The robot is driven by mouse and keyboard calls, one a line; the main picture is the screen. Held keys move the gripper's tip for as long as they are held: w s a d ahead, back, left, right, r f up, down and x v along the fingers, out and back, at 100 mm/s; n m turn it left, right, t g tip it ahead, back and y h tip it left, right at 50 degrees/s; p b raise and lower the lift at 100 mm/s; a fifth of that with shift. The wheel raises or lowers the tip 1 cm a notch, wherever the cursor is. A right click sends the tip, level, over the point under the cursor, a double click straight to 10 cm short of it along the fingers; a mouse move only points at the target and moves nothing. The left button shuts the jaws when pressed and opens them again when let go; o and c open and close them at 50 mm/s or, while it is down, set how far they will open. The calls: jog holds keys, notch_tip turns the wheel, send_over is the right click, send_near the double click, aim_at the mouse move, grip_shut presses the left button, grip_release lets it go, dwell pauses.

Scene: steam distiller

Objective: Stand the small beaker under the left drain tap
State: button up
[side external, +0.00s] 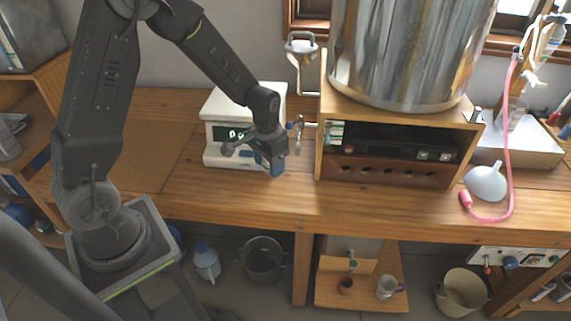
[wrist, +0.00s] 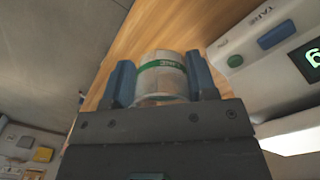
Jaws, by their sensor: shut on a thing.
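The small beaker (wrist: 161,72), clear with a green band, sits between the two blue fingers of my gripper (wrist: 163,84) in the wrist view. My gripper is shut on it. In the side view my gripper (side external: 276,167) hangs at the front right of the scale, low over the bench; the beaker cannot be made out there. The left drain tap (side external: 299,123) sticks out from the left side of the wooden stand, behind and to the right of my gripper. Whether the beaker touches the bench cannot be told.
The white scale (side external: 216,104) with a lit display stands left of my gripper. The wooden stand (side external: 322,150) carries a large steel vessel (side external: 400,50). A funnel (side external: 486,182) and pink hose (side external: 509,150) lie at right. The bench (side external: 235,195) is clear in front.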

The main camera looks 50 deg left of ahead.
jog(key=shift+w+d, duration=0.2)
jog(key=shift+d, duration=0.35)
jog(key=shift+a, duration=0.1)
jog(key=s+a+n, duration=1.3)
jog(key=s+a, duration=0.5)
jog(key=shift+s, duration=0.2)
jog(key=shift+w, duration=0.1)
send_over(227, 193)
notch_tip(227, 193, down, 7)
jog(key=shift+f, duration=1.8)
